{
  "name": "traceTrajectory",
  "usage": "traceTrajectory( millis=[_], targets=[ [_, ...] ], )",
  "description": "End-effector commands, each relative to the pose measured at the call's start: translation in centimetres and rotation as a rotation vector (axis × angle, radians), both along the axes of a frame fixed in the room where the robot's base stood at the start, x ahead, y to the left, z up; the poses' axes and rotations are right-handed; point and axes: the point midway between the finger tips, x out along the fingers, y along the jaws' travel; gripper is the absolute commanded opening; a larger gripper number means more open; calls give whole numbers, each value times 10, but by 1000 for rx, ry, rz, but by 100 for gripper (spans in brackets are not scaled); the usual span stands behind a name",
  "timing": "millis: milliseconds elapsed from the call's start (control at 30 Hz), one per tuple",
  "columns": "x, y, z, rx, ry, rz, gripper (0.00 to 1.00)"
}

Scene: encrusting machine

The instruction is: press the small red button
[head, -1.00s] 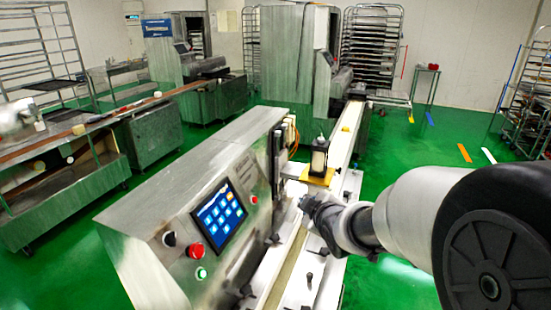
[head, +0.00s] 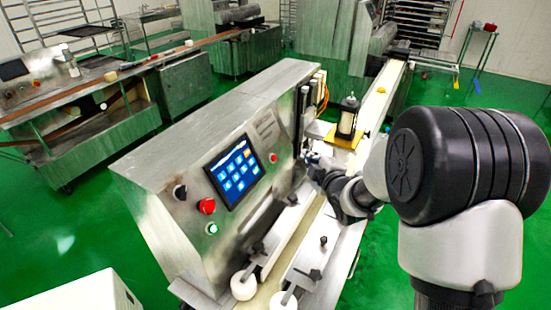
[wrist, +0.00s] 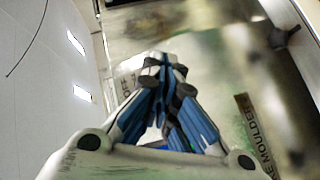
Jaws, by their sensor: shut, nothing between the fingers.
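The small red button (head: 273,158) is on the sloped metal front panel of the encrusting machine (head: 170,165), just right of the blue touchscreen (head: 234,171). My gripper (head: 308,163) is to the right of the button, apart from it in the head view; its tips are small and partly blurred there. In the wrist view my gripper (wrist: 168,65) has its blue-grey fingers together and empty, in front of a metal surface with dark lettering. The button does not show in the wrist view, and the gap to the panel is hard to judge.
A larger red knob (head: 207,206), a black knob (head: 180,191) and a green button (head: 212,229) sit left of and below the screen. A yellow-based fixture (head: 344,137) stands on the conveyor (head: 382,92) behind my gripper. A white box (head: 75,295) is at lower left.

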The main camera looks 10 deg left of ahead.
Motion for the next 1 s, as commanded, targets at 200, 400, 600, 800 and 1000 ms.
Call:
traceTrajectory(
  millis=[200, 400, 600, 800, 1000],
  targets=[
    [7, 24, -14, 0, 2, 3, 0],
    [16, 48, -26, 0, 2, 3, 0],
    [23, 64, -37, 0, 1, 1, 0],
    [25, 69, -38, 1, 1, -1, 0],
    [25, 70, -37, 1, 1, -1, 0]
  ],
)
